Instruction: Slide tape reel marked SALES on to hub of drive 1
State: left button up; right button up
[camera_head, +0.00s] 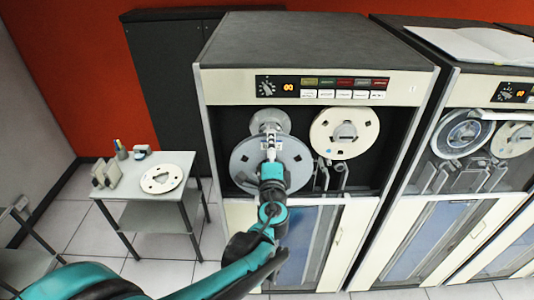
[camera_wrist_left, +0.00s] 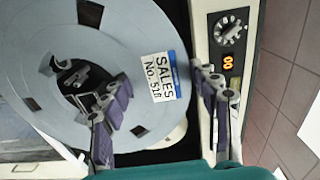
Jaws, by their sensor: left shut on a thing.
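The grey reel (camera_head: 246,160) is in front of drive 1 (camera_head: 312,60), low in its left bay. In the left wrist view the grey reel (camera_wrist_left: 40,60) fills the left side, with a white label reading SALES. My left gripper (camera_head: 270,150) is shut on the reel; in the wrist view, its fingers (camera_wrist_left: 157,85) straddle the reel's band, one at the centre opening, one outside the rim. The round light grey hub (camera_head: 268,119) shows just above the reel, its lower part hidden. I cannot tell the gap between reel and hub. My right gripper is not in view.
A cream reel (camera_head: 326,140) sits on drive 1's right side. A second drive (camera_head: 480,80) stands to the right. A side table (camera_head: 145,205) at the left holds another cream reel (camera_head: 150,184) and small items. Tape guides (camera_head: 335,180) stick out below the cream reel.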

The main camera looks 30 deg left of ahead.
pick_arm(q)
jog(key=b+x, duration=0.1)
jog(key=x, duration=1.1)
jog(key=shift+w+r, duration=0.15)
jog(key=shift+w, duration=0.05)
jog(key=shift+b, duration=0.7)
dwell(0.7)
jog(key=shift+w, duration=0.1)
jog(key=shift+b+x, duration=0.75)
jog(key=shift+x, duration=2.7)
jog(key=o, duration=1.9)
jog(key=shift+w+a+r, duration=0.1)
jog(key=shift+c, duration=1.4)
